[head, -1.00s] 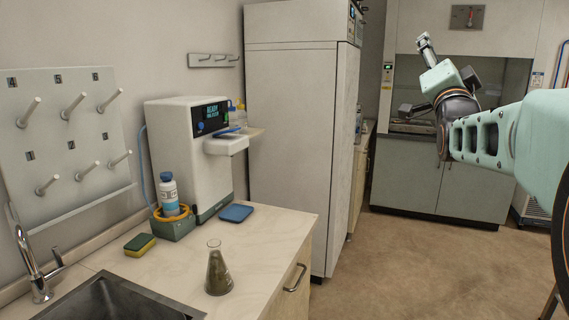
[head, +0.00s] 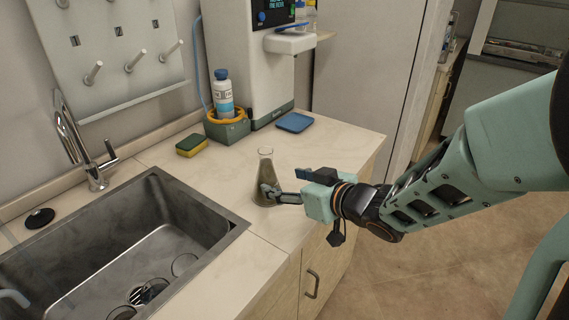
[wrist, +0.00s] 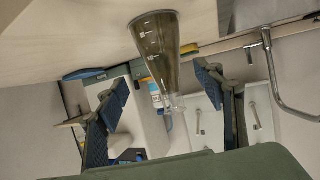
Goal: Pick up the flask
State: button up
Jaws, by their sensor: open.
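The flask (head: 264,168) is a clear conical glass with dark greenish-grey contents. It stands upright on the pale counter (head: 300,150), right of the sink. My gripper (head: 284,190) is at the flask's right side, low and roughly level, with its fingers pointing at the glass. One finger overlaps the flask's lower part in the head view. In the upside-down wrist view the flask (wrist: 158,50) appears between the two spread blue-padded fingers, with gaps on both sides. The gripper is open and holds nothing.
The sink (head: 235,228) with glassware in it lies to the left. A sponge (head: 191,146), a bottle (head: 223,95) in a green holder, a blue pad (head: 295,122) and the white instrument (head: 240,60) stand behind. The counter's right end is clear.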

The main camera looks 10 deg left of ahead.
aim_at(272, 178)
jog(key=x, duration=0.3)
jog(key=b+x, duration=0.1)
jog(key=x, duration=0.3)
jog(key=shift+s+a+b, duration=0.1)
jog(key=shift+a+b, duration=0.25)
jog(key=shift+w+a+f, duration=0.1)
jog(key=shift+w+a, duration=0.15)
jog(key=shift+w, duration=0.05)
jog(key=c, duration=1.3)
